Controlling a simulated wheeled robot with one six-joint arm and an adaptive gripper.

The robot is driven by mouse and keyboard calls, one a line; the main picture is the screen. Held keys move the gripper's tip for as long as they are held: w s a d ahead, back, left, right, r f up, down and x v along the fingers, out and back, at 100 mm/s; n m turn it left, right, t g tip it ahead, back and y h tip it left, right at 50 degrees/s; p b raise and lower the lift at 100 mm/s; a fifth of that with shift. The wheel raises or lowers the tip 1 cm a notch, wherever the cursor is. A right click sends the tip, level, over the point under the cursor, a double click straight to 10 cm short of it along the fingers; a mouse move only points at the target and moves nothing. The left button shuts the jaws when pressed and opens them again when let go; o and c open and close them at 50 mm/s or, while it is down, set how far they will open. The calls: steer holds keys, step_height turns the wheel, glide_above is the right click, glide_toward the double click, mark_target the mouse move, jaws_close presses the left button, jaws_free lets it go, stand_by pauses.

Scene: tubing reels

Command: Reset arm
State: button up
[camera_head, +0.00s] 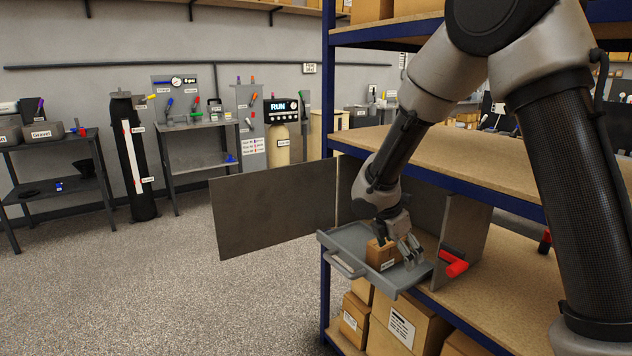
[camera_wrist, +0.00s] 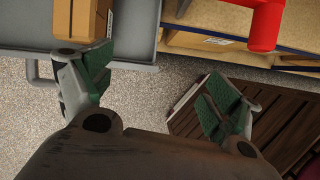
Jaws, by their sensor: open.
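My arm reaches down from the right in the head view to a shelf unit. My gripper (camera_head: 408,248) hangs over a grey pulled-out tray (camera_head: 343,264), close to a small labelled cardboard box (camera_head: 380,256) that sits in it. In the wrist view my gripper (camera_wrist: 158,88) has its green-padded fingers spread wide, with nothing between them. The box also shows in the wrist view (camera_wrist: 80,20), beyond the left finger. Whether a finger touches the box I cannot tell.
A grey panel door (camera_head: 272,207) stands open left of the tray. A red handle (camera_head: 455,268) sticks out on the right. Shelf boards (camera_head: 450,158) lie above, with boxes (camera_head: 402,322) below. A slatted wooden surface (camera_wrist: 225,130) shows under the right finger. The floor at left is clear.

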steer(key=s+d+r+m+y, duration=0.1)
steer(key=s+d+r+m, duration=0.4)
steer(key=s, duration=0.4)
steer(key=s+d+r+m+t+y, duration=0.1)
steer(key=s+d+r+m, duration=0.4)
steer(key=s+r+m, duration=0.3)
steer(key=s+d+r+m+t+y, duration=0.1)
steer(key=s+d+r+m, duration=0.4)
steer(key=s+m, duration=0.5)
steer(key=shift+s+r+y, duration=0.5)
steer(key=shift+s+r, duration=0.05)
steer(key=shift+r, duration=0.1)
